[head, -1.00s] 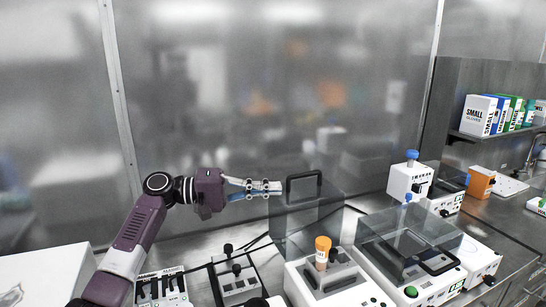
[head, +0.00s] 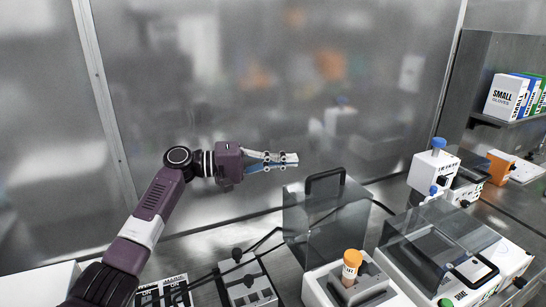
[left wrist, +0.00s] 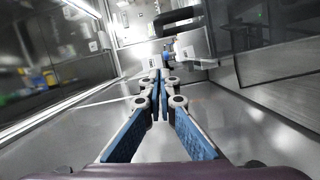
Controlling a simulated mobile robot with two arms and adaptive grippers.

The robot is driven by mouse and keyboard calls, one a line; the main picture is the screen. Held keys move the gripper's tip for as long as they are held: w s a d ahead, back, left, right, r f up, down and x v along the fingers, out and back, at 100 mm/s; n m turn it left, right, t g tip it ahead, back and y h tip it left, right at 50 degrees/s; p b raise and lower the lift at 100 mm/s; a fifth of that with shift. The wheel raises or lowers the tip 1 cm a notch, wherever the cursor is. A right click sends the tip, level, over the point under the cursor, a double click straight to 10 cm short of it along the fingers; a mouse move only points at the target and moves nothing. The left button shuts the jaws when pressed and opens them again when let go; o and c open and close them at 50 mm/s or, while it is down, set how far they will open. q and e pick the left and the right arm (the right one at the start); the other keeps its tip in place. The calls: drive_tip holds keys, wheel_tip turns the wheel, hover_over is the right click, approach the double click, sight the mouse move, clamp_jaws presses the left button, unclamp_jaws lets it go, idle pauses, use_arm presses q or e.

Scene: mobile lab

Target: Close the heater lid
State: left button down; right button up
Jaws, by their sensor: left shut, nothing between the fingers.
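The heater (head: 318,290) stands at the lower middle in the head view, with an orange-capped tube (head: 352,266) in its block. Its clear grey lid (head: 318,225) stands up, open, at the back of the heater, with a black handle (head: 325,180) on its upper edge. My left gripper (head: 293,159) is shut and empty, with blue finger pads. Its tips appear above and just left of the handle, with a small gap in the picture. In the left wrist view its fingers (left wrist: 158,78) meet, and a dark handle-like bar (left wrist: 178,16) shows beyond them. My right gripper is not seen.
A second device with a closed clear lid (head: 435,235) stands to the right of the heater. A black-and-white device (head: 247,282) and dark cables are on the left. Boxes (head: 507,96) sit on a right-hand shelf. A tall grey panel (head: 250,80) rises behind.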

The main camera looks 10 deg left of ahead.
use_arm(q)
drive_tip(key=d+p, duration=0.2)
drive_tip(key=d, duration=0.3)
drive_tip(key=shift+s+d+f+p, duration=0.1)
drive_tip(key=shift+s+f+p, duration=0.1)
drive_tip(key=shift+s+p, duration=0.2)
drive_tip(key=shift+s+d+f, duration=0.15)
drive_tip(key=shift+s+d, duration=0.05)
drive_tip(key=shift+s, duration=0.25)
drive_tip(key=shift+d+f, duration=0.1)
drive_tip(key=shift+d, duration=0.05)
drive_tip(key=shift+s, duration=0.15)
